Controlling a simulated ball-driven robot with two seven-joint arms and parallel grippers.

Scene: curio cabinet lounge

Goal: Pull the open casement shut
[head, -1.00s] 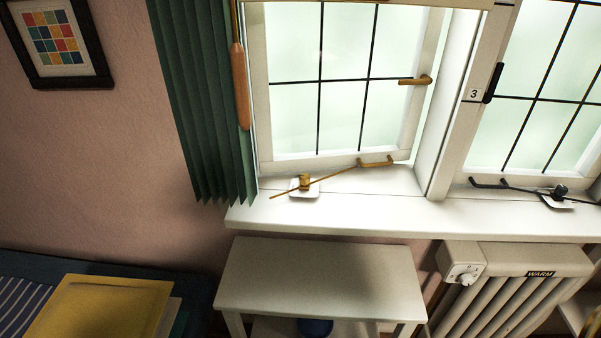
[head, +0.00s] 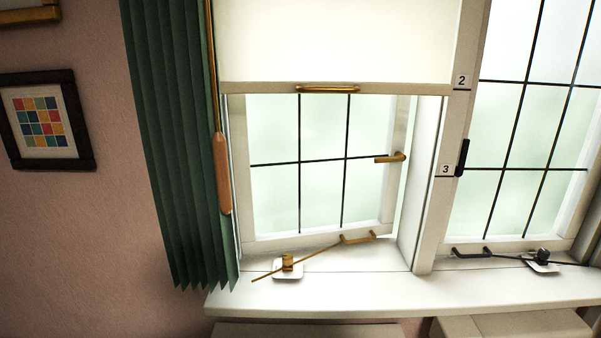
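The left casement (head: 272,238), a white frame with dark glazing bars and frosted panes, stands ajar. A bright gap shows between its right edge and the white post. A brass handle (head: 391,158) sticks out from its right side. A thin brass stay bar (head: 308,256) runs across the sill through a brass peg on a white plate (head: 288,268). The right casement (head: 487,243) has black fittings and looks shut. Neither of my grippers is in view.
A cream blind (head: 340,40) with a brass bar pull (head: 328,88) covers the window's upper part. A green curtain (head: 172,150) and a wooden-handled rod (head: 221,170) hang at the left. Tops of white furniture show below.

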